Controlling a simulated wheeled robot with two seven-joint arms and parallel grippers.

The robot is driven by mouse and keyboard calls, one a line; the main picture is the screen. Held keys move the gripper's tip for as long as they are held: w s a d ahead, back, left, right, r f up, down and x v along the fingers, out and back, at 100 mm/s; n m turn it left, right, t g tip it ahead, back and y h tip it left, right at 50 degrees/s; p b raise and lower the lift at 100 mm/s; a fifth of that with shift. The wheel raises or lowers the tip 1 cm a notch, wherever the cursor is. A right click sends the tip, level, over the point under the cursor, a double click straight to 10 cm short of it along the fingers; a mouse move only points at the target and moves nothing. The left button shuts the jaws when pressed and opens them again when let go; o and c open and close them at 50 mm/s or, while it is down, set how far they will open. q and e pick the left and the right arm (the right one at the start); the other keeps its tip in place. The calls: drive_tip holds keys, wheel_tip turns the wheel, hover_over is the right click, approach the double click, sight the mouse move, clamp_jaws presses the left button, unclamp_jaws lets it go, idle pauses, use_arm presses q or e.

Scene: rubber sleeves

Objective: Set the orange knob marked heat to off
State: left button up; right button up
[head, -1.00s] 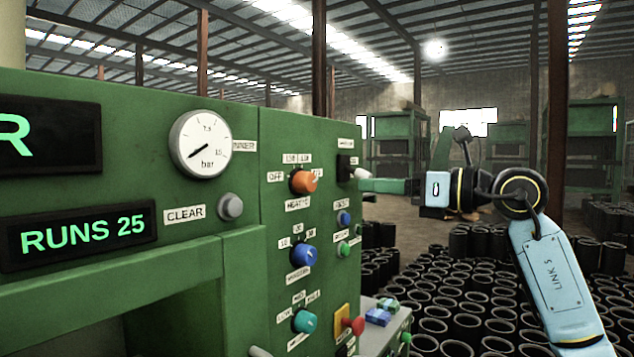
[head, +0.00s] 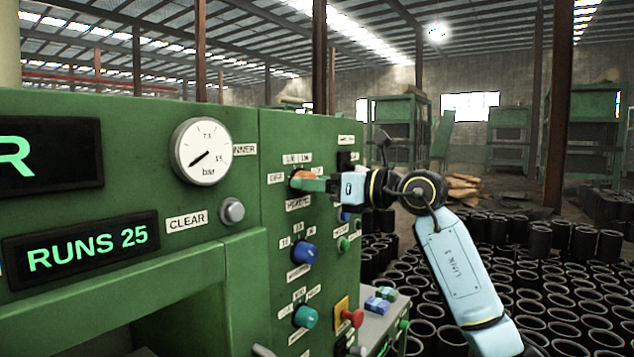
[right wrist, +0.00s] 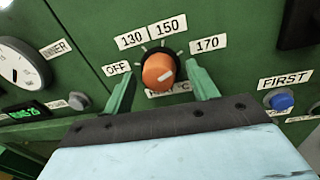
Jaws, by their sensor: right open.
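The orange heat knob (head: 304,174) is on the green panel, partly hidden by my right gripper (head: 311,184). In the right wrist view the knob (right wrist: 158,69) sits between the two green fingers of the right gripper (right wrist: 162,74). The fingers are open, one on each side, with visible gaps to the knob. Labels OFF (right wrist: 117,68), 130, 150 and 170 (right wrist: 208,44) ring it. A white mark on its face lies right of centre, on the side of 170; its exact setting is hard to tell. My left gripper is not in view.
Below the knob are a blue knob (head: 304,253) and a teal knob (head: 305,317). A blue FIRST button (right wrist: 282,101) is to the right in the wrist view. A red button (head: 353,317) is lower down. Black sleeves (head: 480,285) stand on the right.

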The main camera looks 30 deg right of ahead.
drive_tip(key=c, duration=1)
drive_tip(key=shift+n, duration=0.3)
drive_tip(key=shift+s+a+n+h+b, duration=0.1)
drive_tip(key=shift+n+h+b, duration=0.45)
drive_tip(key=shift+n, duration=5.6)
drive_tip(key=shift+a+n+h+b, duration=0.1)
drive_tip(key=shift+n+h+b, duration=0.45)
drive_tip(key=shift+n, duration=5.6)
